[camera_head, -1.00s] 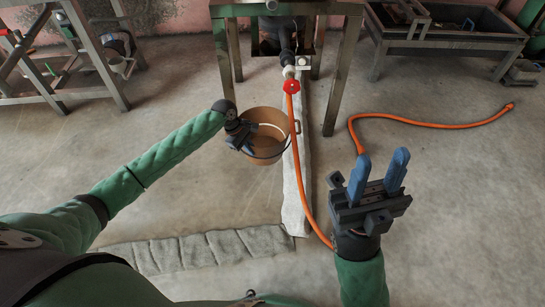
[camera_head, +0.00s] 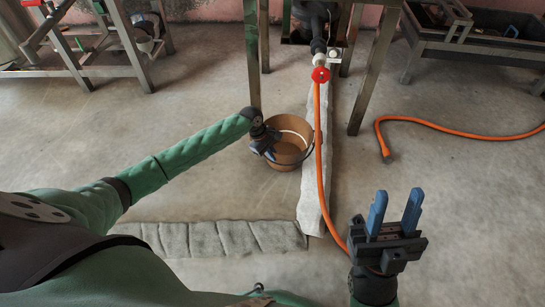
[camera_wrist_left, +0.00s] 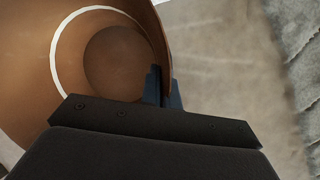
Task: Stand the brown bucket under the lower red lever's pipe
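The brown bucket (camera_head: 298,153) stands upright, on or just above the floor, left of the pale kerb; I cannot tell if its base touches. It lies below and left of the red lever (camera_head: 320,74) on the pipe in the head view. My left gripper (camera_head: 266,146) is at the bucket's left rim. In the left wrist view, the blue fingers (camera_wrist_left: 162,88) are closed over the rim of the bucket (camera_wrist_left: 25,75), whose inside looks empty with a white ring. My right gripper (camera_head: 395,212) is open and empty, fingers up, at the lower right.
An orange hose (camera_head: 319,150) runs from the lever's pipe down past the bucket's right side. The kerb (camera_head: 312,200) lies beside it. A metal stand's leg (camera_head: 252,60) rises behind the bucket. Another orange hose (camera_head: 450,131) lies right. Floor to the left is open.

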